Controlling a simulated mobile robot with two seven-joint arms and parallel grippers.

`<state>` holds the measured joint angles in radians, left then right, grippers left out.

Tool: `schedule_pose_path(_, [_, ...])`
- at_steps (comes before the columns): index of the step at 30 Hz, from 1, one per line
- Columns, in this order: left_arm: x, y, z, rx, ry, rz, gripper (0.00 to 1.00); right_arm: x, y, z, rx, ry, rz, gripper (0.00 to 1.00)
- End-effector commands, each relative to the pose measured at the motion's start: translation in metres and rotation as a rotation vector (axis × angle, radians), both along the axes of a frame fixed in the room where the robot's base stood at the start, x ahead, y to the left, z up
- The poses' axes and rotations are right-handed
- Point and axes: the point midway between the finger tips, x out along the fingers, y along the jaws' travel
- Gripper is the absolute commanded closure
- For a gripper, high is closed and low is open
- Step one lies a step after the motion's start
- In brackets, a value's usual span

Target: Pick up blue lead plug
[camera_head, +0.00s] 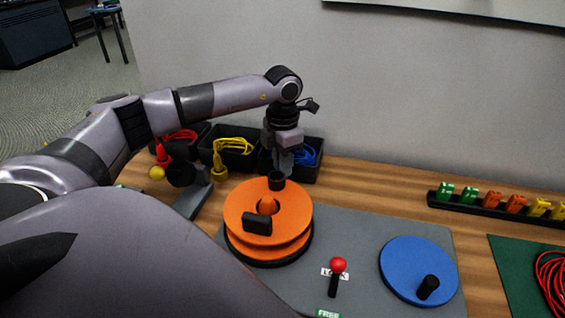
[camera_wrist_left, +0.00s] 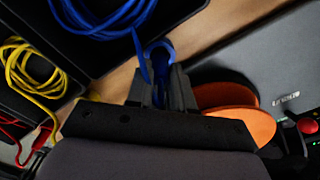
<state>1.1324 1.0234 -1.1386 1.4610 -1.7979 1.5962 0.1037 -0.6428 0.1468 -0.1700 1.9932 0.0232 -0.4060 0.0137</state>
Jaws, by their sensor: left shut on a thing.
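My left gripper (camera_head: 284,162) points down at the front edge of the black bin with the blue lead (camera_head: 305,156), behind the orange reel. In the left wrist view the gripper (camera_wrist_left: 161,76) is shut on the blue lead plug (camera_wrist_left: 158,48), whose curved blue top shows between and beyond the fingertips. The rest of the plug is hidden by the fingers. A blue cable (camera_wrist_left: 110,18) runs from there to a coil in the bin. My right gripper is in neither view.
An orange reel (camera_head: 240,205) stands on a grey plate (camera_head: 350,228) in front of the gripper. Yellow (camera_head: 232,145) and red (camera_head: 180,136) leads lie in bins to the left. A red-knobbed lever (camera_head: 338,265) and blue disc (camera_head: 410,262) are to the right.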

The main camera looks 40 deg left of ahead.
Motion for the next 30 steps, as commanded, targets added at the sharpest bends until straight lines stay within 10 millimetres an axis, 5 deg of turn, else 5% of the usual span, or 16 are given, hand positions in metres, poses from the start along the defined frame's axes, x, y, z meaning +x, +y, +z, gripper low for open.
schedule_pose_path(8, [0.001, 0.0, 0.046, -0.001, -0.006, 0.0, 1.0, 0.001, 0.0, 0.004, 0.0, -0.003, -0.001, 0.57])
schedule_pose_path(21, [0.001, 0.0, 0.156, -0.001, -0.005, 0.0, 1.0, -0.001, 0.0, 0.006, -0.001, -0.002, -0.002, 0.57])
schedule_pose_path(30, [0.0, 0.0, 0.191, 0.0, -0.001, 0.0, 1.0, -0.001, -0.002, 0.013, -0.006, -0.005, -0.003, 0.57])
